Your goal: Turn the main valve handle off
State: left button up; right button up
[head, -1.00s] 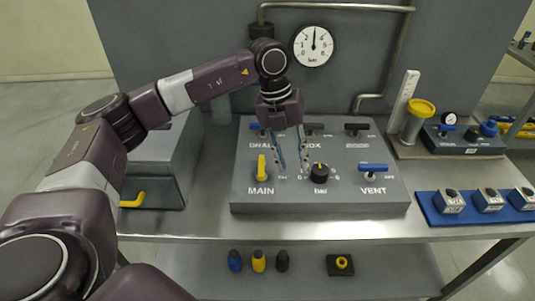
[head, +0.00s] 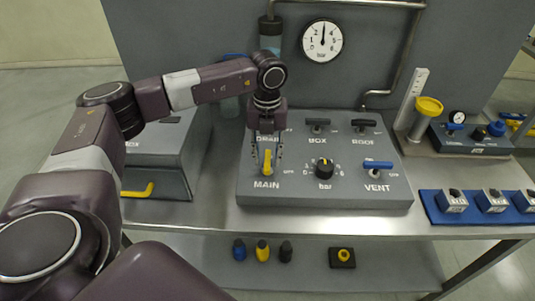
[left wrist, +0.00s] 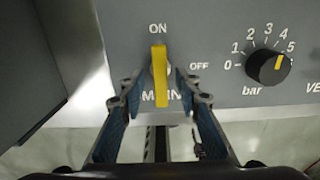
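The yellow main valve handle (head: 267,162) stands on the grey panel (head: 225,205) above the word MAIN. In the left wrist view the handle (left wrist: 159,72) points up toward ON, with OFF to its right. My left gripper (head: 267,164) is at the handle, its two fingers on either side of it. In the left wrist view the fingers (left wrist: 160,82) are apart, with a small gap between each fingertip and the handle. My right gripper is not in view.
The black bar knob (head: 324,168) and blue VENT handle (head: 377,165) are to the right on the panel. Other black handles line its back row. A gauge (head: 322,43) hangs on the wall. A grey box with a yellow handle (head: 138,190) stands at left.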

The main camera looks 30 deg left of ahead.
pick_arm(q)
jog(key=shift+c, duration=0.5)
grip_shut()
jog(key=shift+m, duration=0.3)
jog(key=m+b, duration=0.2)
jog(key=shift+f+m, duration=0.15)
jog(key=shift+m, duration=0.15)
jog(key=m+b, duration=0.2)
jog(key=m, duration=0.1)
jog(key=shift+m, duration=0.4)
jog(key=m+b, duration=0.2)
jog(key=m, duration=0.3)
jog(key=m+b, duration=0.2)
jog(key=m, duration=0.4)
jog(key=shift+r, duration=0.2)
jog(key=shift+w, duration=0.1)
